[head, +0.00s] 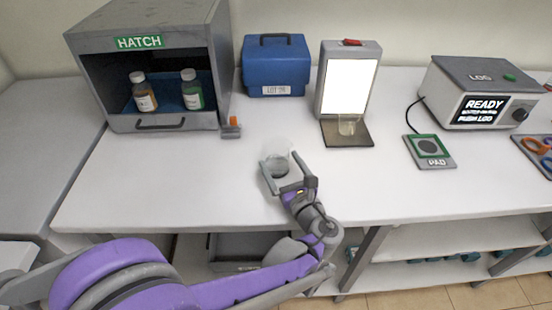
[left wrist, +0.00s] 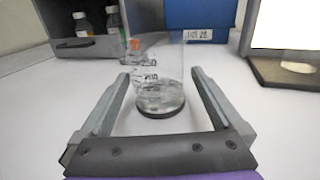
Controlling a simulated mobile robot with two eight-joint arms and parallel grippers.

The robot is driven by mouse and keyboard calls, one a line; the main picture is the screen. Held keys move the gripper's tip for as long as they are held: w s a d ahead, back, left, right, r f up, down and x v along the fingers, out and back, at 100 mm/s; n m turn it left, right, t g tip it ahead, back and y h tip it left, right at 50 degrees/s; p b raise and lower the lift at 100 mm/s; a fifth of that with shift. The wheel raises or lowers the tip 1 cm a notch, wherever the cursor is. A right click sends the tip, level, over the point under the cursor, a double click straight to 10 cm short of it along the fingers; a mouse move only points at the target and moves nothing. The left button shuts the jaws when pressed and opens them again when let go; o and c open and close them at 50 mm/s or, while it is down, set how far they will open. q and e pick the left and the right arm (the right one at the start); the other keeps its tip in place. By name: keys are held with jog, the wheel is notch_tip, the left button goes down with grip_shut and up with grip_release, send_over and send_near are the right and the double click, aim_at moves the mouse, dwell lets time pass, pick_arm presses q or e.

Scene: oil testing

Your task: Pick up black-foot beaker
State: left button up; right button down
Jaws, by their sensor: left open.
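A clear glass beaker with a dark base (head: 277,165) stands upright on the white table in front of the blue case. In the left wrist view the beaker (left wrist: 158,85) shows dark volume marks and a black ring at its foot. My left gripper (head: 283,172) is open, with one finger on each side of the beaker. In the left wrist view gaps show between the beaker and both fingers. My right gripper is not in view.
A grey hatch box (head: 218,60) with two bottles inside stands at the back left. A blue case (head: 274,75) and a lit white panel (head: 349,85) stand behind. A pad (head: 431,163) and a LOG device (head: 445,95) are to the right. The front table is mostly clear.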

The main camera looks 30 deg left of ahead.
aim_at(272, 149)
pick_arm(q)
jog(key=x, duration=0.5)
jog(key=shift+a, duration=0.3)
jog(key=c, duration=1.3)
jog(key=shift+r, duration=0.15)
